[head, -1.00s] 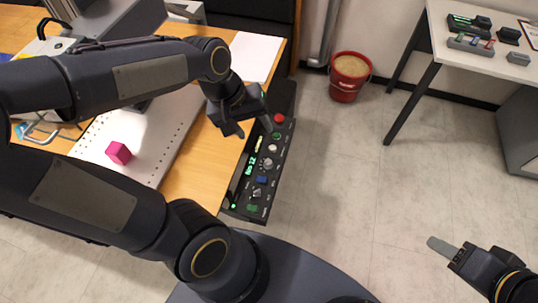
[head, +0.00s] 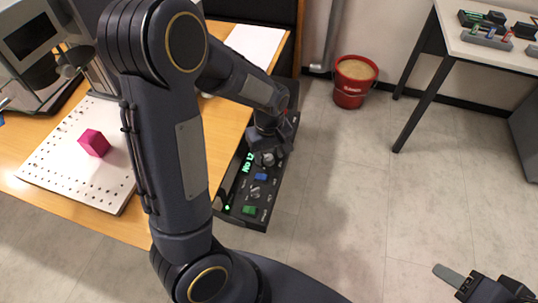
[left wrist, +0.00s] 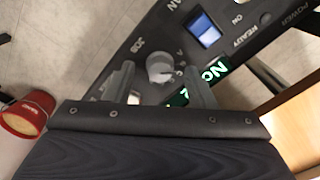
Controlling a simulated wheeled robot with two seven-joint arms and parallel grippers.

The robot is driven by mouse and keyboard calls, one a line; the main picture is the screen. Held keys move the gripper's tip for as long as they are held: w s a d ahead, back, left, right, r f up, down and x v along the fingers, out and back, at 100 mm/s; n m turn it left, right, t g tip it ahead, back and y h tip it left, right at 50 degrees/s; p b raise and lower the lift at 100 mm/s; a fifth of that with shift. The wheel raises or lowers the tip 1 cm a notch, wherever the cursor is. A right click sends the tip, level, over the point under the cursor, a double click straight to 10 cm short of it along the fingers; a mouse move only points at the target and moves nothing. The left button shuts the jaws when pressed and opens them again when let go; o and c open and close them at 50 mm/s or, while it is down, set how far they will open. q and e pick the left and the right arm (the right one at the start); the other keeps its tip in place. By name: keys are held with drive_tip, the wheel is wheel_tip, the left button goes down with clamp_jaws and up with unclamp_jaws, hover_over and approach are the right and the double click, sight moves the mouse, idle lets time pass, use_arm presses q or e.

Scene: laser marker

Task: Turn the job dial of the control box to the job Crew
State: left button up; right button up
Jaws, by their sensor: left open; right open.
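The dark control box (head: 268,209) lies along the right edge of the wooden table. Its grey job dial (left wrist: 160,67), beside the JOB label, shows in the left wrist view and partly in the head view (head: 264,159). My left gripper (left wrist: 162,78) is open, with one finger on each side of the dial and visible gaps between. In the head view my left gripper (head: 266,146) covers the upper part of the box. The green display (left wrist: 210,74) is partly hidden by a finger; its full text cannot be read. My right gripper (head: 458,277) is open over the floor, lower right.
A white perforated plate (head: 55,165) with a magenta cube (head: 94,143) lies on the table (head: 120,222). A red bucket (head: 352,82) stands on the floor. A white side table (head: 468,48) with small items stands upper right. Floor right of the box is clear.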

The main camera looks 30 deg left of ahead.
use_arm(q)
drive_tip(key=shift+f, duration=0.3)
drive_tip(key=c, duration=1)
drive_tip(key=shift+o, duration=0.2)
drive_tip(key=shift+m, duration=1.3)
drive_tip(key=shift+m+p, duration=0.35)
drive_tip(key=shift+m, duration=1.15)
